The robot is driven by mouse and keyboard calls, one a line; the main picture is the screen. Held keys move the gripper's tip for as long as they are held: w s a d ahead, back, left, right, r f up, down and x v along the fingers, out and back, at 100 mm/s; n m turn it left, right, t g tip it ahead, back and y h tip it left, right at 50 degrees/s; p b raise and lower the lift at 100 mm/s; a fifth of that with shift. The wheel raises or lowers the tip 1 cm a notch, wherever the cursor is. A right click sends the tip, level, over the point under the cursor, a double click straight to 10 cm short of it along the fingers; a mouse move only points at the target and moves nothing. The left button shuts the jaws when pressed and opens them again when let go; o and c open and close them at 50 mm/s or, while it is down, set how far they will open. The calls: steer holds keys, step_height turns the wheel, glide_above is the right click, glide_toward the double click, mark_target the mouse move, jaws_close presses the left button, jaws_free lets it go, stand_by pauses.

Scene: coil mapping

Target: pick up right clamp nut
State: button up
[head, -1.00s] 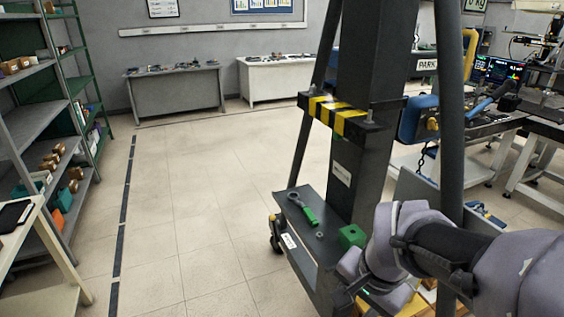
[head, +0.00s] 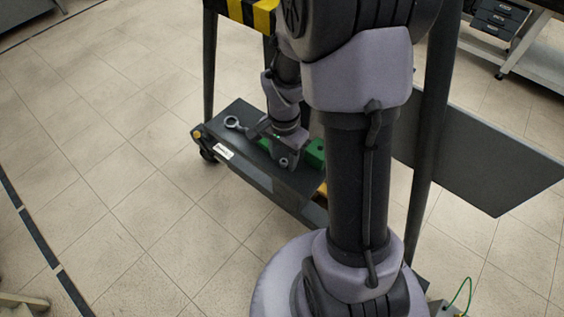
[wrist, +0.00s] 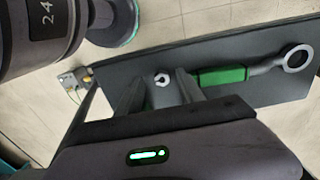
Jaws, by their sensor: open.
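The clamp nut (wrist: 161,79), a small pale metal ring, lies on the dark grey shelf (wrist: 120,60) of the stand. My gripper (wrist: 159,76) is open above the shelf in the wrist view. Its two fingers appear on either side of the nut, and I see no contact. In the head view my gripper (head: 278,152) is low over the shelf, and the nut is hidden there by my gripper and arm.
A ring-ended wrench with a green handle (wrist: 222,76) lies just right of the fingers. A green block (head: 315,153) sits on the shelf beside my gripper. The stand's dark posts (head: 432,130) rise close to my arm.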

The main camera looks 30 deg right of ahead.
steer(key=shift+w+f, duration=0.1)
steer(key=shift+f, duration=0.55)
steer(key=shift+r, duration=0.1)
jaws_close()
